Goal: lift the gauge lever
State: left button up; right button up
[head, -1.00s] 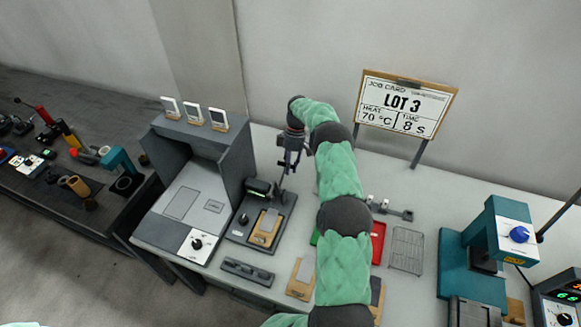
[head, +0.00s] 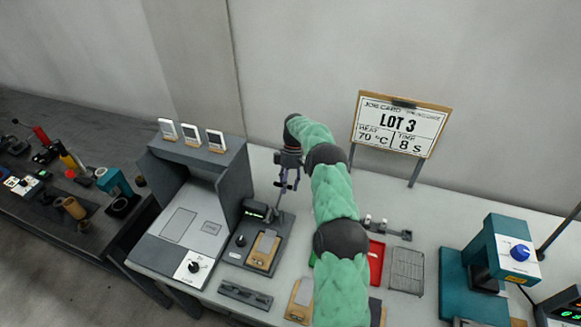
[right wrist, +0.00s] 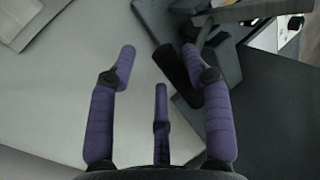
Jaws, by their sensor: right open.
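My right gripper (head: 284,188) is open and empty above the gauge's back right corner. In the right wrist view its purple fingers (right wrist: 159,56) are spread. A black cylindrical bar (right wrist: 172,68), perhaps the lever's grip, shows between and beyond the fingertips, apart from them as far as I can tell. The lever is hard to make out in the head view. My left gripper is out of view.
A grey hooded unit (head: 180,225) with a dial stands left of the gauge. A dark slotted block (head: 245,295) lies in front. Right are a red tray (head: 376,262), a wire rack (head: 407,270) and a teal press (head: 455,285). A job card (head: 400,125) stands behind.

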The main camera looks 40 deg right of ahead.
jog(key=v, duration=1)
jog(key=shift+r, duration=0.3)
jog(key=shift+d, duration=0.1)
